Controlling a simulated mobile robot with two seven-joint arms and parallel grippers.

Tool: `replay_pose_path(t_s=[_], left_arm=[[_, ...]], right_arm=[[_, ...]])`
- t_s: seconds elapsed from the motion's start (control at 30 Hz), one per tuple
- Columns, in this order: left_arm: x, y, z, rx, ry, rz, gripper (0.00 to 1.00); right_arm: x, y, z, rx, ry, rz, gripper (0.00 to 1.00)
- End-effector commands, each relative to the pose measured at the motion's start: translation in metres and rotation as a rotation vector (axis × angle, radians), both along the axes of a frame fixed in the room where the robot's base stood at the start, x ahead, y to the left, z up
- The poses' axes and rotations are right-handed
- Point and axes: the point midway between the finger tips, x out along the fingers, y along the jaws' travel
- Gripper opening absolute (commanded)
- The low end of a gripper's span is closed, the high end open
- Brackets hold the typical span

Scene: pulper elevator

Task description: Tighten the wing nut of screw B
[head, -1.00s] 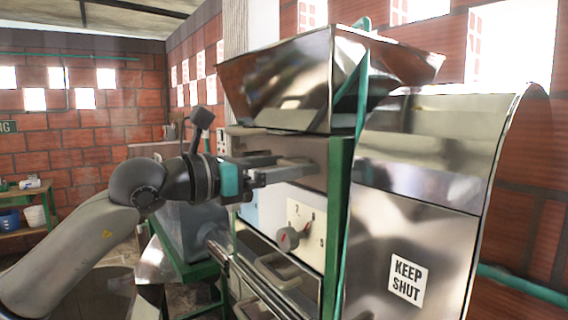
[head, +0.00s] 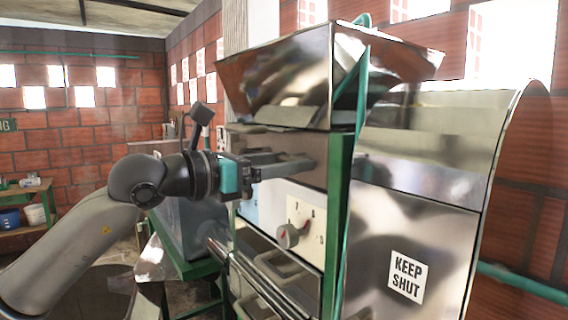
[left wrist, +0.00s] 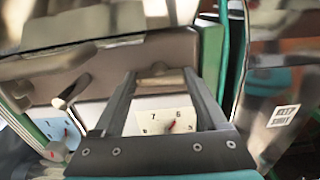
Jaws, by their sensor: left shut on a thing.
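My left gripper (head: 308,163) reaches in from the left to the brown front panel (head: 310,148) of the machine, just under the steel hopper. In the left wrist view its two long fingers (left wrist: 160,75) stand apart at either side of a tan, bar-like piece, apparently a wing nut (left wrist: 160,77), and are shut on it. In the head view the fingers hide this piece. Another lever-like piece (left wrist: 73,90), perhaps a second wing nut, sticks out from the panel at the left. No screw letters can be read. My right gripper is not in view.
The steel hopper (head: 280,80) overhangs the panel. Below the gripper is a dial knob (head: 289,236) on a numbered plate (head: 311,222), with a drawer handle beneath. A green post (head: 338,220) and a steel cover marked KEEP SHUT (head: 406,277) stand to the right.

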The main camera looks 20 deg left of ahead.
Motion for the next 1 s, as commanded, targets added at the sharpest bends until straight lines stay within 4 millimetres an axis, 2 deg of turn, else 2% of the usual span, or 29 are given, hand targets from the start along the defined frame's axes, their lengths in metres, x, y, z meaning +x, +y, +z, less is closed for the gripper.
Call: replay_pose_path(t_s=[0.37, 1.0], left_arm=[[0.0, 0.0, -0.003, 0.175, -0.139, 0.001, 0.19], [0.0, 0.0, -0.002, 0.654, -0.51, 0.0, 0.19]], right_arm=[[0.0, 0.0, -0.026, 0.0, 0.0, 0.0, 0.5], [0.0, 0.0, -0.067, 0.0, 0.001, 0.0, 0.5]])
